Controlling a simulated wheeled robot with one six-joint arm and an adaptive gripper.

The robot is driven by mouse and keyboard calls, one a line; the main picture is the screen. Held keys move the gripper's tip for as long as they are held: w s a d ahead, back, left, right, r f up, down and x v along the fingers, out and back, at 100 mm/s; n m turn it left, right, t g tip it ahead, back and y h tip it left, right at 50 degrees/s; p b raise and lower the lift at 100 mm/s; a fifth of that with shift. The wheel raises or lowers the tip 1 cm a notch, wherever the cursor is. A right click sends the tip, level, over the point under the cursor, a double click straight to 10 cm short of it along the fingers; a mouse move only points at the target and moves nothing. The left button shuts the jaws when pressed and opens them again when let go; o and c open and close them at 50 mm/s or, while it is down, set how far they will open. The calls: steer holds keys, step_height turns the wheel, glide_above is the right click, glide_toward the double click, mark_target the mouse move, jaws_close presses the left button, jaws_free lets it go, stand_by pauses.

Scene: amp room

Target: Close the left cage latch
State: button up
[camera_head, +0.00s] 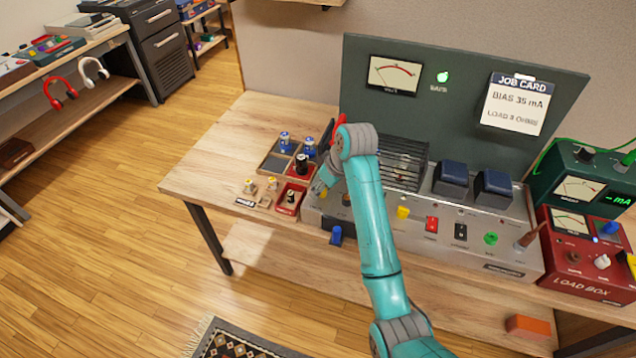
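The dark slatted cage (403,163) stands on the grey amplifier chassis (470,235), and my teal arm covers its left side. I cannot make out the left cage latch; that side is hidden behind my wrist. A red piece (339,124) and a dark piece beside it show just left of my wrist, and I cannot tell what they belong to. My gripper (320,187) is small and partly hidden, pointing down at the chassis's left end near the sorting tray. Its fingers are too unclear to tell open from shut.
The sorting tray (268,168) with several tubes sits left of the chassis. Two dark blue transformers (451,179) stand right of the cage. A green panel (440,110) with a meter and job card rises behind. A red load box (585,262) is at right. The bench's left end is clear.

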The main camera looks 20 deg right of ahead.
steer(key=shift+c, duration=0.3)
jaws_close()
steer(key=shift+f+n+g+y, duration=0.1)
steer(key=shift+n+g+y, duration=0.2)
steer(key=shift+n, duration=0.85)
steer(key=shift+n+g+y, duration=0.3)
steer(key=shift+n, duration=0.85)
steer(key=shift+o, duration=0.3)
jaws_free()
